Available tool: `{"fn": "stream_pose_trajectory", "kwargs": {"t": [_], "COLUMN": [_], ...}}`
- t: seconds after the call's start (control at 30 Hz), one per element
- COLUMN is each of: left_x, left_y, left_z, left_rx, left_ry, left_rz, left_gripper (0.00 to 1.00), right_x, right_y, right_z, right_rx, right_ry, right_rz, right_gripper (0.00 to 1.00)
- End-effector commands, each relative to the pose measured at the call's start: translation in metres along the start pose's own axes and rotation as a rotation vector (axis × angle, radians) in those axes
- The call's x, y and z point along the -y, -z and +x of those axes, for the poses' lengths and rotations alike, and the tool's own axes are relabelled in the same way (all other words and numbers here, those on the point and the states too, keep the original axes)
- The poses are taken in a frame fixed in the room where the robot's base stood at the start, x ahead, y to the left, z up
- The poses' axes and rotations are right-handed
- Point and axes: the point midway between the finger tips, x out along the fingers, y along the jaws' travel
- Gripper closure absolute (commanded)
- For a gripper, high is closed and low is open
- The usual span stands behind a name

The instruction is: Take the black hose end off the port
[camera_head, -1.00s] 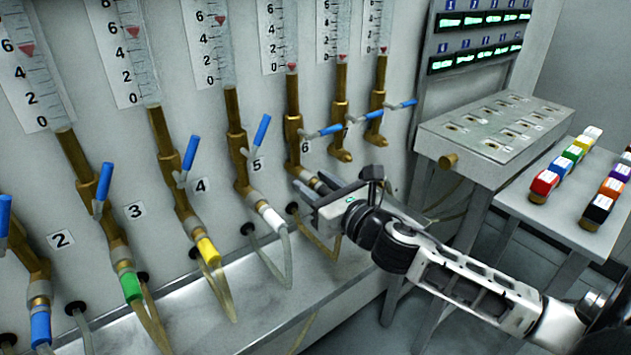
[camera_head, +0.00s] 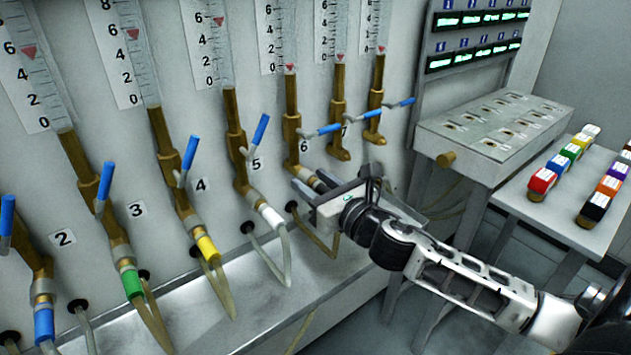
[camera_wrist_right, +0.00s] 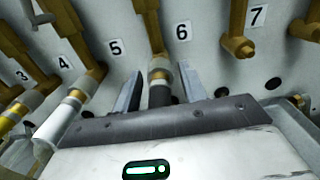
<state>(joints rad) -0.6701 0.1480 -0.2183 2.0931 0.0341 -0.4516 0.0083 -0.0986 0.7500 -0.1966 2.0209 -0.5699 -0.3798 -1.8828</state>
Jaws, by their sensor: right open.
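The black hose end (camera_wrist_right: 160,96) shows in the right wrist view below the brass port (camera_wrist_right: 158,66) beside label 6. It sits on the port, directly under its metal collar. My right gripper (camera_wrist_right: 162,72) is open, with one finger on each side of the black hose end. I cannot tell whether the fingers touch it. The gripper body hides the lower part of the hose end. In the head view, my right gripper (camera_head: 313,185) is at the same port, and the black end is mostly hidden behind it. My left gripper is not in view.
A white hose end (camera_head: 271,217) hangs on the neighbouring port to the left, with yellow (camera_head: 207,249), green (camera_head: 132,285) and blue (camera_head: 43,325) ends further left. Blue valve levers stick out above. A ledge (camera_head: 270,305) runs below. Coloured blocks lie on a side table (camera_head: 570,225).

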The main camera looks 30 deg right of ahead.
Motion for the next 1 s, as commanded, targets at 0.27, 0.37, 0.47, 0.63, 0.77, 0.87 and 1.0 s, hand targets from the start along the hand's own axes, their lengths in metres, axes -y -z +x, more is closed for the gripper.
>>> {"fn": "stream_pose_trajectory", "kwargs": {"t": [0.27,0.37,0.47,0.63,0.77,0.87,1.0], "left_x": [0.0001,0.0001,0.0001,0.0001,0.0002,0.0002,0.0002], "left_y": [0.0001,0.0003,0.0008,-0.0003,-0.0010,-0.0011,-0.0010], "left_z": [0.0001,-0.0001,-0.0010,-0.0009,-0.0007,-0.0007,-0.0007], "left_rx": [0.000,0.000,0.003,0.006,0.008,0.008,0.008], "left_ry": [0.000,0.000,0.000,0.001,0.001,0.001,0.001], "left_rz": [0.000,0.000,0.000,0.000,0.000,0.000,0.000], "left_gripper": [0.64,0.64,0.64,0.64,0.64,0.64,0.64], "right_x": [0.0025,0.0026,0.0026,0.0026,0.0027,0.0027,0.0028], "right_y": [-0.0051,-0.0054,-0.0058,-0.0051,-0.0051,-0.0051,-0.0058], "right_z": [0.0023,0.0023,0.0024,0.0024,0.0024,0.0024,0.0023], "right_rx": [0.011,0.011,0.011,0.011,0.011,0.011,0.013], "right_ry": [0.004,0.004,0.004,0.004,0.005,0.005,0.005], "right_rz": [-0.003,-0.003,-0.003,-0.004,-0.003,-0.003,-0.003], "right_gripper": [0.58,0.58,0.58,0.58,0.63,0.91,1.00]}}
